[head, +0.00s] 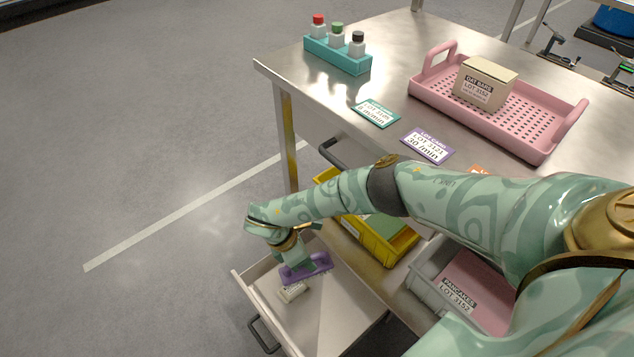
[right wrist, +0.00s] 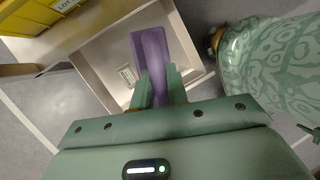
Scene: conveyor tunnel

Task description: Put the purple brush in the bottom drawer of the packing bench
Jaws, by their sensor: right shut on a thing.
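The purple brush (head: 318,264) is held by my right gripper (head: 300,262) over the open bottom drawer (head: 345,310) of the packing bench (head: 395,50). In the right wrist view, the brush (right wrist: 148,48) sits between the two green fingers (right wrist: 158,88), which are shut on it. The drawer (right wrist: 95,55) lies below it in that view. I cannot tell how far the brush is above the drawer floor. A small pale labelled item (head: 292,290) lies in the drawer just below the brush. My left gripper is not in view.
A yellow bin (head: 375,243) and a grey bin (head: 425,270) stand beside the drawer, under the bench top. On top are a teal bottle rack (head: 340,58), a pink tray (head: 540,143) with a box (head: 486,84), and several cards. The drawer is mostly empty.

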